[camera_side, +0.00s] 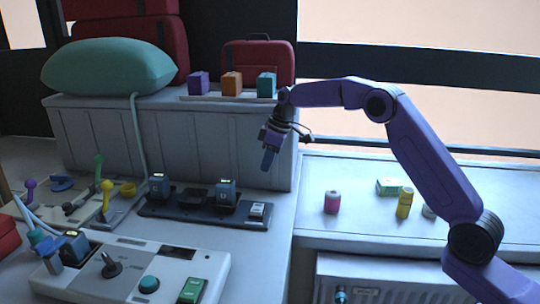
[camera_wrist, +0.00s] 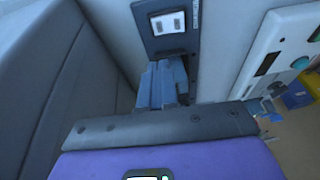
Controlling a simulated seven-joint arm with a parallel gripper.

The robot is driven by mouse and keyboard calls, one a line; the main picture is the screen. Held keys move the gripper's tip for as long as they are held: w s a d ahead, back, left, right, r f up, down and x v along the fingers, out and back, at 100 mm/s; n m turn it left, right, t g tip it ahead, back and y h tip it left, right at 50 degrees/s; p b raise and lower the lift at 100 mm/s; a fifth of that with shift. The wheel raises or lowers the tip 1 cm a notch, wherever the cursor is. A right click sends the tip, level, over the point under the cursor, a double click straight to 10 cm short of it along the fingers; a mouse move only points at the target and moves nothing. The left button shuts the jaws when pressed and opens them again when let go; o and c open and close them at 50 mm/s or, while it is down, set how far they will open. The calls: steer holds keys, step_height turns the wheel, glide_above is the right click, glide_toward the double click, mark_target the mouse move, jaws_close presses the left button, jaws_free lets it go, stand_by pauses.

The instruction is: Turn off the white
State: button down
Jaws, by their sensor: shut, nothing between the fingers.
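A small white switch (camera_side: 257,210) sits at the right end of a dark panel (camera_side: 185,211) on the pale bench. In the wrist view the white switch (camera_wrist: 167,22) is at the top, on the end of the dark panel (camera_wrist: 149,43). My gripper (camera_side: 268,162) hangs above the bench, behind and above the switch in the side view, fingers pointing down. It is shut and empty, apart from the switch. In the wrist view the closed blue-grey fingers (camera_wrist: 163,84) lie just below the switch and cover part of the panel.
A white control box (camera_side: 135,272) with a lever, teal button and green switch lies in front. A raised pale cabinet (camera_side: 190,140) stands behind, bearing coloured cubes. The right bench (camera_side: 375,220) holds several small containers.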

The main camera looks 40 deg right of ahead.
steer(key=shift+w+d+v, duration=0.1)
steer(key=shift+v, duration=0.5)
steer(key=shift+w+d+v, duration=0.1)
steer(key=shift+v, duration=0.5)
steer(key=s+a+r+n+g+h, duration=0.1)
steer(key=s+a, duration=0.4)
steer(key=s, duration=0.7)
steer(key=s+a+r+n+g, duration=0.1)
steer(key=s+a, duration=0.4)
steer(key=s, duration=0.6)
steer(key=s+d+f, duration=0.1)
steer(key=s+d, duration=0.2)
steer(key=s, duration=0.5)
steer(key=s+d+f+n+h, duration=0.1)
steer(key=s+d+f, duration=0.1)
steer(key=s, duration=0.7)
steer(key=s+d+f, duration=0.1)
steer(key=s+d, duration=0.3)
steer(key=s, duration=0.5)
steer(key=shift+d+f+n, duration=0.4)
steer(key=shift+w+a, duration=0.1)
